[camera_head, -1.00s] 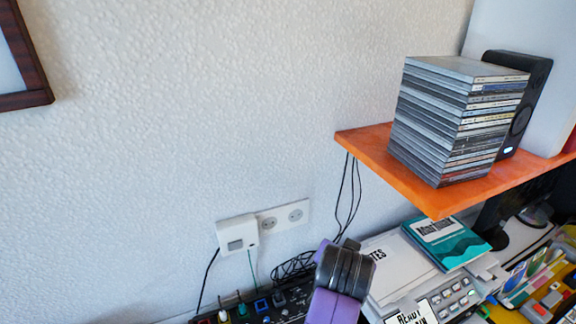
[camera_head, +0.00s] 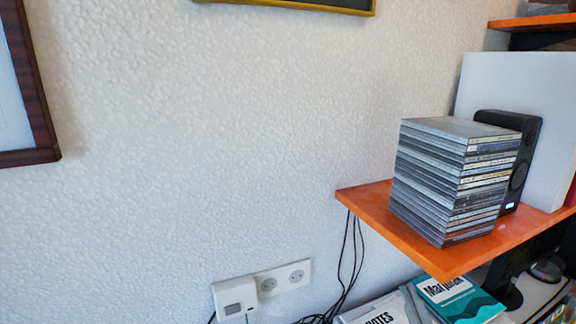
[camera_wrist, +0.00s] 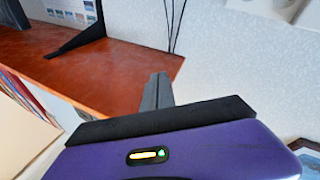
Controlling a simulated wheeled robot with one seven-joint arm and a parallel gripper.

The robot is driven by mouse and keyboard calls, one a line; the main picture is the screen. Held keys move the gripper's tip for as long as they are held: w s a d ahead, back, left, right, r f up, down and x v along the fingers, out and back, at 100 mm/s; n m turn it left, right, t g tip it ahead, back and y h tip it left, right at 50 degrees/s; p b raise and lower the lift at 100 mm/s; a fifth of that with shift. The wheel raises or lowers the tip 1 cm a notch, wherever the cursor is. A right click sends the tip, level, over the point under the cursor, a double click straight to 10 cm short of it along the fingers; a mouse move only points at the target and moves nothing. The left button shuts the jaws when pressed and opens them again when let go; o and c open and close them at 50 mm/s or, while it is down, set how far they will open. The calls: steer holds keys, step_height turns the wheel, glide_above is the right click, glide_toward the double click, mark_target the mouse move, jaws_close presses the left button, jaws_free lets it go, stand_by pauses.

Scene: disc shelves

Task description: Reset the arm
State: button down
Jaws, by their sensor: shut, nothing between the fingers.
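My gripper (camera_wrist: 157,92) shows in the wrist view, with its dark grey fingers together and nothing between them. The purple body of my gripper fills the bottom of that view. The fingers point toward an orange-brown shelf surface (camera_wrist: 85,72) and the pale wall behind it; whether they touch anything cannot be told, but no contact shows. My arm and gripper are not visible in the head view now.
In the head view, a tall stack of disc cases (camera_head: 455,185) stands on an orange shelf (camera_head: 400,235), beside a black speaker (camera_head: 528,150). Below are wall sockets (camera_head: 283,279), hanging cables and books (camera_head: 455,298).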

steer(key=s+f+m+g, duration=0.1)
steer(key=s+f, duration=0.4)
steer(key=s, duration=0.7)
steer(key=s+f+m+g, duration=0.2)
steer(key=s+f, duration=0.3)
steer(key=s, duration=0.7)
steer(key=s+f+m+g, duration=0.1)
steer(key=s+f, duration=0.4)
steer(key=s, duration=0.7)
steer(key=shift+s+a+g+h+b, duration=0.15)
steer(key=shift+a+g+h+b, duration=0.25)
steer(key=shift+g, duration=0.5)
steer(key=shift+d+f, duration=0.1)
steer(key=w+a+f+n+y+b, duration=0.2)
steer(key=w+a+f, duration=0.3)
steer(key=w, duration=0.5)
steer(key=w+a+f+n+y+b, duration=0.2)
steer(key=w+a+f+y, duration=0.2)
steer(key=w, duration=0.6)
step_height(320, 180, down, 3)
steer(key=shift+a+f+g+b, duration=0.2)
steer(key=shift+a+g+b, duration=0.2)
steer(key=shift+a, duration=0.8)
